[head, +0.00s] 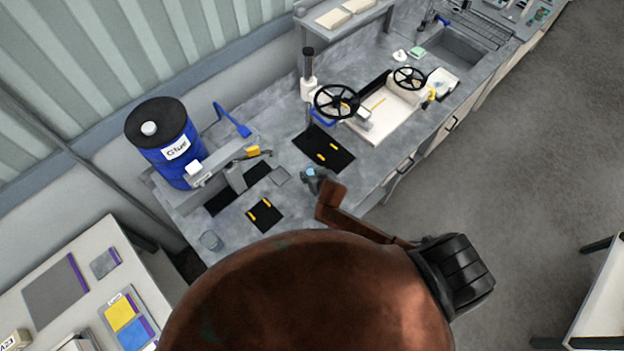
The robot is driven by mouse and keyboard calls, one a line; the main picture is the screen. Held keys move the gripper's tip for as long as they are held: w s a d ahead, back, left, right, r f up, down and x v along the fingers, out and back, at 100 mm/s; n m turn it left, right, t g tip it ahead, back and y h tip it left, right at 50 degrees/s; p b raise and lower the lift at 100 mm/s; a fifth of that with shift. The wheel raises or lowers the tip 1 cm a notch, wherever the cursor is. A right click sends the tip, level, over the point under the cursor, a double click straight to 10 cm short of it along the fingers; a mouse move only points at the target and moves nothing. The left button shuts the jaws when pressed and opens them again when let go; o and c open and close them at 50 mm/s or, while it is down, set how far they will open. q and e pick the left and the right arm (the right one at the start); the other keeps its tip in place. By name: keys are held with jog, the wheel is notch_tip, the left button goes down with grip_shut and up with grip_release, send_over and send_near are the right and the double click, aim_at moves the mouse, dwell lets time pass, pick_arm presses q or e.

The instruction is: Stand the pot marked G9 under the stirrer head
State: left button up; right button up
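I cannot make out a pot marked G9; no such mark is readable here. My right gripper (317,182) is small and dark grey, at the end of my brown arm, over the bench just below a black mat (323,148). A pale blue patch shows at its tip; I cannot tell whether it holds anything. I cannot pick out the stirrer head for certain; an upright device (308,88) with a black top and white body stands near the back of the bench. My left gripper is not in view.
A white machine (385,112) with black handwheels and a sink (452,55) lie to the right. A side table (62,290) holds samples.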

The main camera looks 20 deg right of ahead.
jog(key=c, duration=1.1)
grip_shut()
jog(key=shift+r, duration=0.15)
